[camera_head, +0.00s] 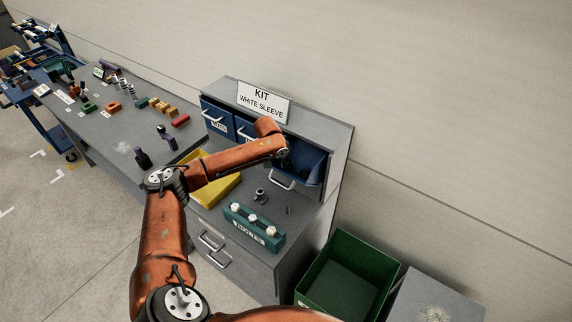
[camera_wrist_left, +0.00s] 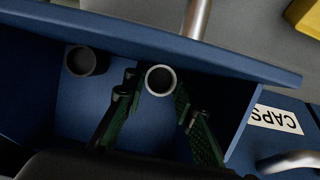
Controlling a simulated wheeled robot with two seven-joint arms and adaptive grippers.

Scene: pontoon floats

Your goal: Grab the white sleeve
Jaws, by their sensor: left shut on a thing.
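In the left wrist view, a pale, round, hollow sleeve (camera_wrist_left: 160,92) stands in the open blue drawer (camera_wrist_left: 95,115), seen from above. My left gripper (camera_wrist_left: 158,84) has its green-padded fingers on both sides of the sleeve, shut on it. In the head view my orange left arm reaches over the bench into the open right-hand drawer (camera_head: 313,162). The gripper and sleeve are mostly hidden there by the wrist and drawer walls. A dark round sleeve (camera_wrist_left: 81,61) stands apart in the same drawer. My right gripper is not in view.
The drawer's front panel and handle (camera_head: 283,184) face the bench. A sign (camera_head: 263,102) reading "KIT WHITE SLEEVE" stands on the cabinet. A yellow tray (camera_head: 222,188), a grey ring-shaped part (camera_head: 260,195) and a teal holder (camera_head: 254,229) sit nearby. A green bin (camera_head: 347,276) stands right.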

